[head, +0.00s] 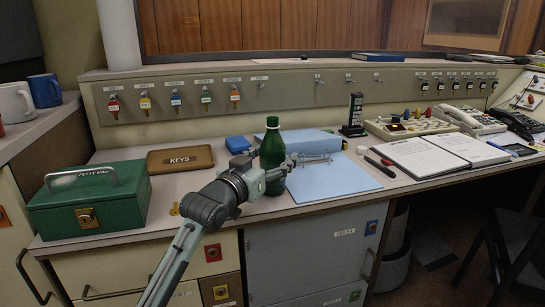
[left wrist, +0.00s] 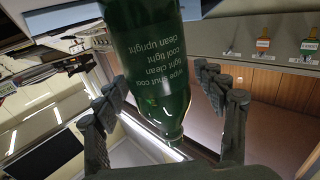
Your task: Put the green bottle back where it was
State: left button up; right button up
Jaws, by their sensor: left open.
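The green bottle (head: 272,142) stands upright on the console desk, at the left edge of a light blue sheet (head: 335,178). My left gripper (head: 274,168) reaches in from the front left at the bottle's lower body. In the left wrist view the bottle (left wrist: 150,50), with white print, appears upside down between the spread fingers of the left gripper (left wrist: 163,82). The jaws are open. I cannot tell whether a finger touches the glass. My right gripper is not in view.
A green cash box (head: 90,205) and a brown KEYS case (head: 180,158) lie to the left. An open logbook (head: 430,155), a black radio (head: 355,115) and telephones (head: 470,121) are to the right.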

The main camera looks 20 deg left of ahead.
pick_arm(q)
jog(key=shift+r, duration=0.15)
jog(key=s+a, duration=0.2)
jog(key=s, duration=1)
jog(key=shift+a, duration=0.15)
